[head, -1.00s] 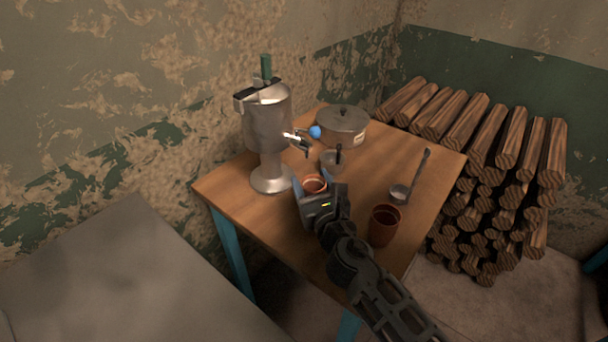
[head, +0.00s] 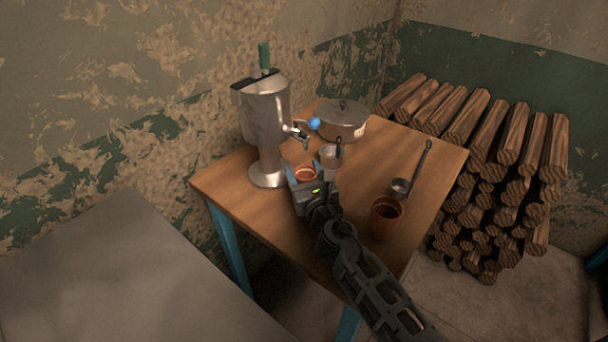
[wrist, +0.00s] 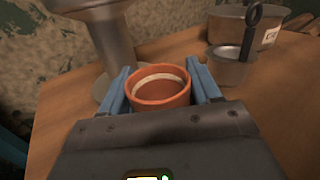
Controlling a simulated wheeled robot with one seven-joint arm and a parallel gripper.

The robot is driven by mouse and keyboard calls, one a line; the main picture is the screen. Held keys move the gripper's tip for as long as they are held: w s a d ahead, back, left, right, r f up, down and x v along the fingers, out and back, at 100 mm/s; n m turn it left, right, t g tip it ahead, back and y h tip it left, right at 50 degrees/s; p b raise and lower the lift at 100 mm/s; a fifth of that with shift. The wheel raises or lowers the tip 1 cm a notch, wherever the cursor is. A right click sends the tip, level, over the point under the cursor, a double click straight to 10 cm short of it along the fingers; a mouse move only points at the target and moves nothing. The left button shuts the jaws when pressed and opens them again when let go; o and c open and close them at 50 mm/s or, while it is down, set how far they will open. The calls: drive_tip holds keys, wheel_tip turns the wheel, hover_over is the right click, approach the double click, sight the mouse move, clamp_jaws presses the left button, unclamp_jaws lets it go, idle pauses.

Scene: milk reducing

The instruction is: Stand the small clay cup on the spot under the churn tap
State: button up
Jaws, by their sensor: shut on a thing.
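The small clay cup (head: 306,174) is held upright between the blue fingers of my gripper (head: 304,179). In the wrist view the cup (wrist: 160,88) sits between both fingers of my gripper (wrist: 162,85), its rim up. The metal churn (head: 266,120) stands on the left of the table, and its base (wrist: 108,85) shows just behind and left of the cup. The churn tap (head: 298,132) with a blue knob points right, above and beyond the cup in the head view. Whether the cup's bottom touches the table is hidden.
A lidded pot (head: 342,122) stands at the back of the wooden table (head: 270,215). A small metal cup with a dark handle (head: 330,156) is close to the right of the clay cup. A larger clay cup (head: 386,216) and a ladle (head: 402,186) are at the right.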

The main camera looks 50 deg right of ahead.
drive_tip(key=shift+f, duration=0.1)
drive_tip(key=o, duration=0.6)
drive_tip(key=shift+f, duration=0.1)
drive_tip(key=o, duration=0.5)
drive_tip(key=shift+r, duration=0.3)
drive_tip(key=b+v, duration=0.1)
drive_tip(key=v, duration=1)
drive_tip(key=shift+f+b, duration=0.2)
drive_tip(key=shift+b, duration=0.2)
drive_tip(key=shift+s+a+r, duration=0.1)
drive_tip(key=shift+s+a, duration=0.1)
drive_tip(key=shift+s, duration=0.25)
